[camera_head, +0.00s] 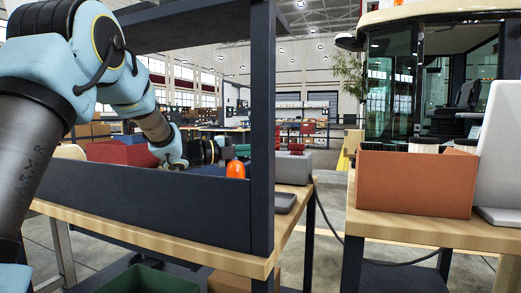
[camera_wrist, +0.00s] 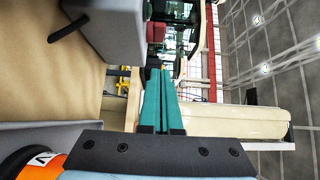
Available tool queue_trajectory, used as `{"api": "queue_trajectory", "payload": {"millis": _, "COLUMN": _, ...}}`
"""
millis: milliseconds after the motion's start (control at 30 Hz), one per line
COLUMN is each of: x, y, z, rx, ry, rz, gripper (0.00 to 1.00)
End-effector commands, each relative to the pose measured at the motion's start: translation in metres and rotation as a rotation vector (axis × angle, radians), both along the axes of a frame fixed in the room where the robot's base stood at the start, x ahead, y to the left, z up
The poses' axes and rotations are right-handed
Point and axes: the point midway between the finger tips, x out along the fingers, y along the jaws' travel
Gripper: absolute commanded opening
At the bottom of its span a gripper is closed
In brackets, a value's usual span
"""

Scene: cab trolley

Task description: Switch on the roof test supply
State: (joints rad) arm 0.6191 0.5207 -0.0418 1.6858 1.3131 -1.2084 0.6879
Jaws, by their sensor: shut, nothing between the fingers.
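No supply is labelled in view. A grey box, likely the same one, is at upper left in the wrist view (camera_wrist: 112,30). My gripper (camera_wrist: 160,72) has its teal fingers together and empty, beside the box and apart from it in that picture. In the head view my gripper (camera_head: 242,151) points right, its tips hidden behind the post. No switch is clear.
The dark post (camera_head: 263,130) and dark panel (camera_head: 150,205) stand close to my arm. An orange object (camera_head: 236,169) is below my gripper. A rust-coloured bin (camera_head: 415,182) sits on the right-hand table. The cab (camera_head: 430,85) is behind it. Open floor lies between the tables.

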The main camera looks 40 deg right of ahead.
Motion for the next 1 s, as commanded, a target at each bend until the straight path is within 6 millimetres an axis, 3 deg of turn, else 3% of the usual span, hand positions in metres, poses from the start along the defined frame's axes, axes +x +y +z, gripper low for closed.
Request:
{"api": "queue_trajectory", "payload": {"millis": 367, "x": -0.017, "y": -0.077, "z": 0.0, "rx": 0.0, "ry": 0.0, "rz": -0.003, "gripper": 0.0}}
{"api": "queue_trajectory", "payload": {"millis": 500, "x": -0.004, "y": -0.094, "z": 0.0, "rx": 0.0, "ry": 0.0, "rz": -0.001, "gripper": 0.0}}
{"api": "queue_trajectory", "payload": {"millis": 700, "x": 0.004, "y": -0.106, "z": 0.0, "rx": 0.0, "ry": 0.001, "rz": 0.0, "gripper": 0.0}}
{"api": "queue_trajectory", "payload": {"millis": 1000, "x": 0.006, "y": -0.108, "z": 0.0, "rx": 0.0, "ry": 0.0, "rz": 0.0, "gripper": 0.0}}
